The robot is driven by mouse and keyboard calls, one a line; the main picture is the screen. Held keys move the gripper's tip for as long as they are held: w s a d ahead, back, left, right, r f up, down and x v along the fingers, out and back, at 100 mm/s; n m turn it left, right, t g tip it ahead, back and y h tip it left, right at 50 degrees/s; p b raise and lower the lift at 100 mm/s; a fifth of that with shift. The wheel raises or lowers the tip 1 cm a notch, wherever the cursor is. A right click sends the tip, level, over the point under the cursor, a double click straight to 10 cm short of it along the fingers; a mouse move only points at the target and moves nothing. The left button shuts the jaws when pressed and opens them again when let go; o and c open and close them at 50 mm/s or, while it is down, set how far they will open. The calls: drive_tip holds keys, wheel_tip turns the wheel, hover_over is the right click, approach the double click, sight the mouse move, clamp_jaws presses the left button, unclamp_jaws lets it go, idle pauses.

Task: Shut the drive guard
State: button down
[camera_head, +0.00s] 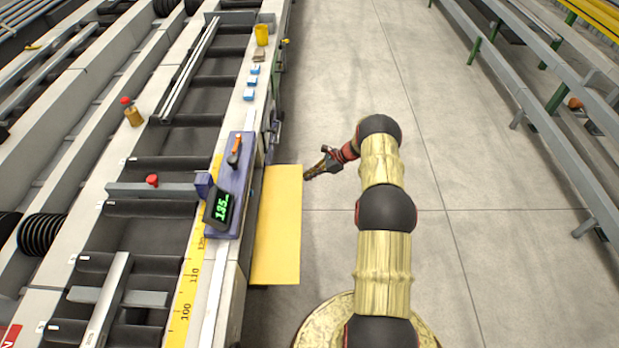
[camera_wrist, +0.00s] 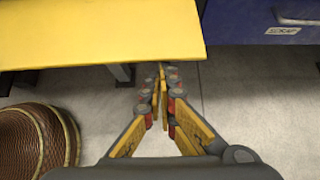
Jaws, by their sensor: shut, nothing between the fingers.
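A flat yellow panel, which looks like the drive guard (camera_head: 277,225), stands out from the right side of the runout table, open over the floor. Its yellow face also fills the upper left of the wrist view (camera_wrist: 95,30). My gripper (camera_head: 308,175) is shut and empty, beside the panel's outer edge near its far corner. In the wrist view the closed fingertips (camera_wrist: 162,70) lie just at the panel's lower edge; I cannot tell whether they touch it. The panel's hinge side is partly hidden by the table edge.
A blue drawer front (camera_wrist: 262,22) with a scrap label and handle is right of the panel. A digital readout (camera_head: 221,205) and an orange-handled tool (camera_head: 235,152) lie on the table's edge. The concrete floor (camera_head: 480,250) is clear; a grey rail (camera_head: 545,135) stands at right.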

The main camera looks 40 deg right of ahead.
drive_tip(key=shift+r, duration=0.1)
drive_tip(key=w+a+r+g+h+p, duration=0.1)
drive_tip(key=a+r+g+h+p, duration=0.15)
drive_tip(key=r+p, duration=0.3)
drive_tip(key=w+a+r+g+h+p, duration=0.1)
drive_tip(key=w+r+g+h+p, duration=0.15)
drive_tip(key=r+p, duration=0.35)
drive_tip(key=w+a+r+g+h+b, duration=0.1)
drive_tip(key=w+a+r+h+b, duration=0.2)
drive_tip(key=w+a+r, duration=0.3)
drive_tip(key=shift+w+a+r+h, duration=0.15)
drive_tip(key=shift+a+r+h, duration=0.4)
drive_tip(key=shift+a, duration=1.45)
drive_tip(key=shift+d+r, duration=0.1)
drive_tip(key=shift+r, duration=0.05)
wheel_tip(320, 180, up, 8)
drive_tip(key=w+a, duration=0.1)
drive_tip(key=a, duration=0.1)
drive_tip(key=shift+w, duration=0.15)
